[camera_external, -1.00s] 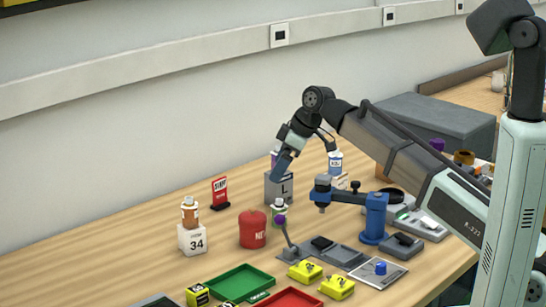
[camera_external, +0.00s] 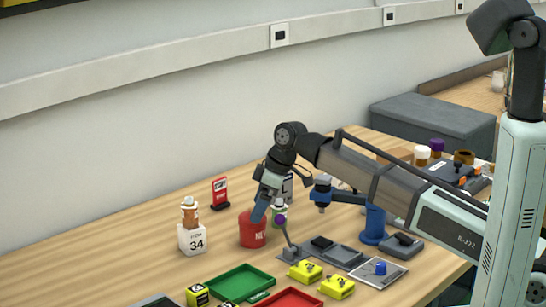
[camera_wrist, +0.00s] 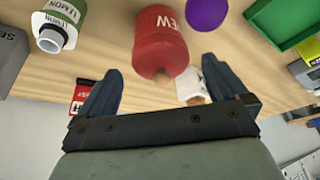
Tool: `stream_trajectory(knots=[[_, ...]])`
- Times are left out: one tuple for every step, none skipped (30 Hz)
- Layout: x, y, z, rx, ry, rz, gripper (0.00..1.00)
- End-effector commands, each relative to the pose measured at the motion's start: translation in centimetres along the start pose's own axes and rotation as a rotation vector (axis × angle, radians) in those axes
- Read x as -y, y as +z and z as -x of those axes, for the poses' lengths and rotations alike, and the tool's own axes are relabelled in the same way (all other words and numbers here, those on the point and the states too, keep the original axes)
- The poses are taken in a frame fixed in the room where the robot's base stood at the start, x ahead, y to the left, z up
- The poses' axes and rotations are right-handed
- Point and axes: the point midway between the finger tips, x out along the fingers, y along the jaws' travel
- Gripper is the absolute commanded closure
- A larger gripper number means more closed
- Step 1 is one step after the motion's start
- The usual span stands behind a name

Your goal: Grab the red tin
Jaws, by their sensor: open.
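The red tin (camera_external: 249,234) with white lettering stands upright on the wooden table, left of the middle in the external view. My gripper (camera_external: 258,216) is at the tin's upper right in that view, its blue-grey fingers overlapping the tin in the picture. In the wrist view the tin (camera_wrist: 160,42) appears upside down, just beyond the fingertips. My gripper (camera_wrist: 160,80) is open there, with nothing between its fingers. I cannot tell from the external view whether a finger touches the tin.
A red sign (camera_external: 220,192) is behind. A green tray (camera_external: 238,284) lies in front, with bare table between.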

Motion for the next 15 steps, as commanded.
stream_trajectory(knots=[[0.0, 0.0, -0.2, 0.000, 0.000, 0.000, 0.00], [0.0, 0.0, -0.3, -0.001, 0.001, 0.000, 0.00], [0.0, 0.0, -0.4, -0.001, 0.001, 0.000, 0.00], [0.0, 0.0, -0.4, -0.001, 0.001, 0.000, 0.00], [0.0, 0.0, -0.5, -0.001, 0.001, 0.000, 0.00], [0.0, -0.1, -0.7, -0.001, 0.001, 0.000, 0.00], [0.0, -0.1, -0.8, -0.001, 0.001, 0.000, 0.00], [0.0, -0.1, -1.0, -0.001, 0.000, 0.000, 0.00], [0.0, -0.1, -1.3, 0.000, 0.000, 0.000, 0.00], [0.0, -0.1, -1.6, 0.000, 0.000, 0.000, 0.00], [0.0, -0.1, -2.0, 0.001, -0.001, 0.000, 0.00], [0.1, -0.1, -2.5, 0.001, -0.001, 0.000, 0.00], [0.1, -0.1, -2.9, 0.001, -0.001, 0.000, 0.00], [0.1, -0.1, -3.2, 0.000, 0.000, 0.001, 0.00], [0.1, -0.1, -3.8, 0.000, 0.000, 0.001, 0.00]])
